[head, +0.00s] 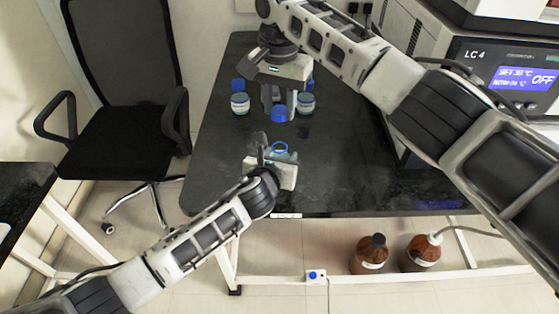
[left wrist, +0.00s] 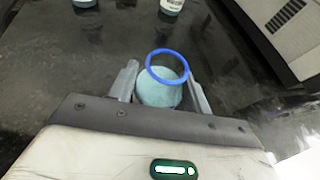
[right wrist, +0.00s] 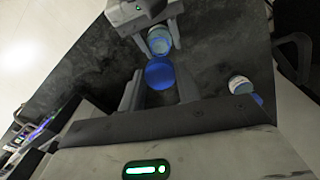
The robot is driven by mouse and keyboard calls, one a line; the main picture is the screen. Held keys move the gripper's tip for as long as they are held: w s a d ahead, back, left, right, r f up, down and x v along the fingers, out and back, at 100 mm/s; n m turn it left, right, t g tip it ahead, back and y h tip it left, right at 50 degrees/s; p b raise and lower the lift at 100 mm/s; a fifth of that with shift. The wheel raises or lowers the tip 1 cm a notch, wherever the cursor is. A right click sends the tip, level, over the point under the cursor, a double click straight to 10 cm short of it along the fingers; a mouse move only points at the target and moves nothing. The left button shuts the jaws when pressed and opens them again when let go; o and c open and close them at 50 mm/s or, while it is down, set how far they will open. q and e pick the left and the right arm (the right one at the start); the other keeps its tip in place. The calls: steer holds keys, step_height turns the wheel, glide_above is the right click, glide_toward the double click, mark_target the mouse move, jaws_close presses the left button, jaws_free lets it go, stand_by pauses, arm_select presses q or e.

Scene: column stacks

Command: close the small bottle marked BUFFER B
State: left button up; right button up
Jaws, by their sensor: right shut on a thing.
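An open small bottle (head: 281,153) with pale teal contents and a blue ring at its mouth is between the fingers of my left gripper (head: 271,156). In the left wrist view the bottle (left wrist: 158,92) fits closely between both fingers, its ring facing the camera. Its label is not readable. My right gripper (head: 279,108) is shut on a blue cap (head: 283,115), behind the bottle in the head view and apart from it. In the right wrist view the cap (right wrist: 160,73) is between the fingertips, with the bottle (right wrist: 158,42) just beyond it.
Two blue-capped bottles stand on the dark bench (head: 225,160), one at left (head: 240,104) and one at right (head: 306,103) of my right gripper. The LC 4 instrument (head: 510,75) is at right. An office chair (head: 125,130) is left of the bench.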

arm_select(q)
steer(key=shift+c, duration=0.9)
arm_select(e)
steer(key=shift+f, duration=2.5)
steer(key=shift+f, duration=0.1)
steer(key=shift+f, duration=0.8)
steer(key=shift+f, duration=0.6)
